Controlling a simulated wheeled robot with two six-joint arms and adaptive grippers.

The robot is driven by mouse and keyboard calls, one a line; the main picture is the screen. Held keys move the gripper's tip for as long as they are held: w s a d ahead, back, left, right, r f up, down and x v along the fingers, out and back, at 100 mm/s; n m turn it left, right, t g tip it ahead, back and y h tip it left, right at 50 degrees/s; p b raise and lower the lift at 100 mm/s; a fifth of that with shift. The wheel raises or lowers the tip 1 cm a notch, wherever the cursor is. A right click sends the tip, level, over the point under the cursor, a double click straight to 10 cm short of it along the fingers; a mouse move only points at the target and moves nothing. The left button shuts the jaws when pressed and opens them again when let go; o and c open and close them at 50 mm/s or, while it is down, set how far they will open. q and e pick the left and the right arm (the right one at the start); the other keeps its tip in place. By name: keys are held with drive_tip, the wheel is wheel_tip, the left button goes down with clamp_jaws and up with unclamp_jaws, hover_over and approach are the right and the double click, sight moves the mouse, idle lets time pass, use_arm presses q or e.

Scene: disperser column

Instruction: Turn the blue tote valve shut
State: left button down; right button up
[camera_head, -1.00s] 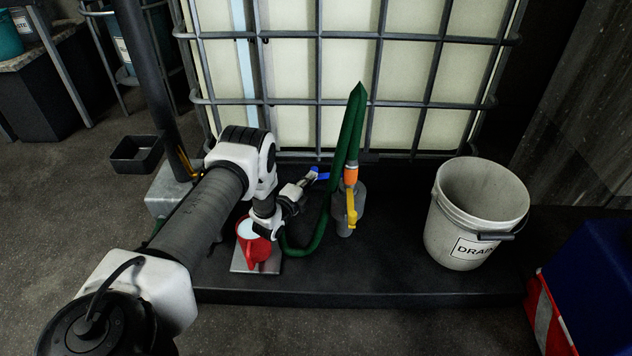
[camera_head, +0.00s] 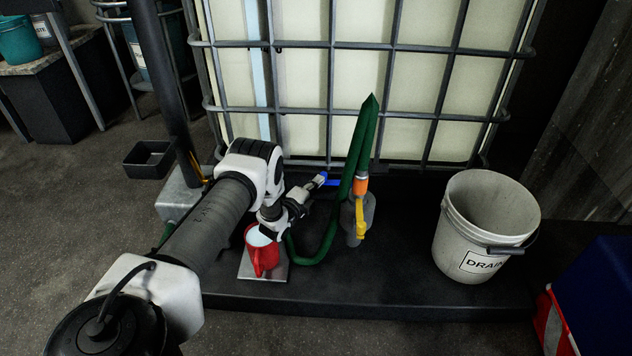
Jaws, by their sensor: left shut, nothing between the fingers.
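The blue tote valve handle (camera_head: 332,183) shows as a short blue bar in front of the caged tote (camera_head: 300,105), just left of a green hose (camera_head: 328,235). My left gripper (camera_head: 321,180) reaches in from the left; its fingertips are at the left end of the blue handle. The gripper is shut with nothing between its fingers. It overlaps part of the handle, and I cannot tell whether they touch. The valve body is hidden behind the gripper and hose. My right gripper is out of view.
A red jug (camera_head: 262,258) stands on a metal plate (camera_head: 264,275) below my left wrist. A yellow lever (camera_head: 361,222) hangs beside the hose under an orange fitting (camera_head: 361,184). A white drain bucket (camera_head: 480,225) stands on the right of the dark platform (camera_head: 400,285).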

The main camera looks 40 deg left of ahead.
use_arm(q)
drive_tip(key=s+d, duration=0.1)
drive_tip(key=s, duration=1.1)
drive_tip(key=shift+d, duration=0.1)
